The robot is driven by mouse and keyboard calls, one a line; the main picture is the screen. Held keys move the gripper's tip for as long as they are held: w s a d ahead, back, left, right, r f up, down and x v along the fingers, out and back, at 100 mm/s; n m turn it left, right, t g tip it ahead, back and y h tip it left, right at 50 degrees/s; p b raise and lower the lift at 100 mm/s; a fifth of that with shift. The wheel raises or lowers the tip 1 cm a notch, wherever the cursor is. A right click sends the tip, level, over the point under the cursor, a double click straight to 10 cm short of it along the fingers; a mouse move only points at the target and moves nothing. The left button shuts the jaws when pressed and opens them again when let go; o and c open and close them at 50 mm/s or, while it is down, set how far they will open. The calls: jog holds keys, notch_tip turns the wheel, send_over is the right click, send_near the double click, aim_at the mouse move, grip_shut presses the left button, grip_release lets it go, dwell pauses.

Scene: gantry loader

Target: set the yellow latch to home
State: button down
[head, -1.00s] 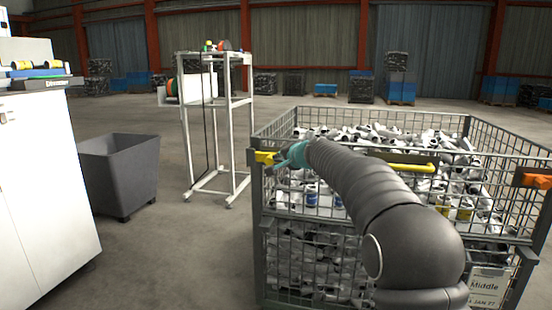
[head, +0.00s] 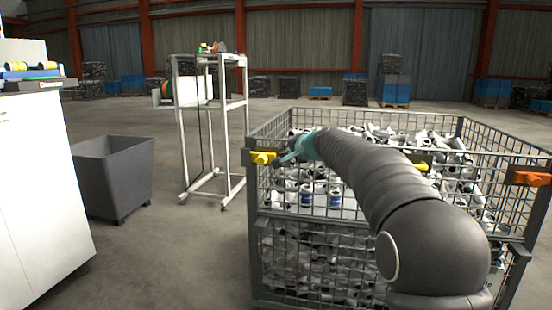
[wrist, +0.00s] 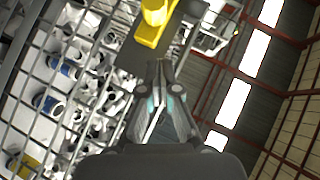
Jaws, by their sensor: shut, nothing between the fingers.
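The yellow latch (head: 262,158) sits at the upper left front corner of the wire mesh crate (head: 251,215). It also shows at the top of the wrist view (wrist: 153,22), on a dark plate just beyond my fingertips. My gripper (head: 290,155) is beside the latch, on its right in the head view. In the wrist view my gripper (wrist: 161,68) has its fingers together with nothing between them. I cannot tell whether the fingertips touch the latch.
An orange latch (head: 532,179) is at the crate's right front corner. The crate holds many white and grey parts. A grey bin (head: 110,178), a white cabinet (head: 40,190) and a wheeled frame (head: 222,130) stand to the left. Open floor lies between them and the crate.

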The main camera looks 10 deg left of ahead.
jog(key=b+v, duration=0.1)
jog(key=v, duration=0.6)
jog(key=shift+d, duration=0.1)
jog(key=s+d+f+n+g+h, duration=0.25)
jog(key=s+f+n+g, duration=0.2)
jog(key=s+f, duration=0.75)
jog(key=s+d+f+h, duration=0.2)
jog(key=s+d, duration=0.4)
jog(key=s, duration=0.5)
jog(key=s+d+f+n+g+h, duration=0.1)
jog(key=s+d+f, duration=0.3)
jog(key=s, duration=0.8)
jog(key=s+d+f+n+h+p, duration=0.1)
jog(key=s+d+f+h, duration=0.1)
jog(key=s+d, duration=0.5)
jog(key=s+f, duration=0.1)
jog(key=s, duration=0.4)
jog(key=shift+d+f+h, duration=0.2)
jog(key=shift+d+h, duration=0.1)
jog(key=shift+h, duration=0.05)
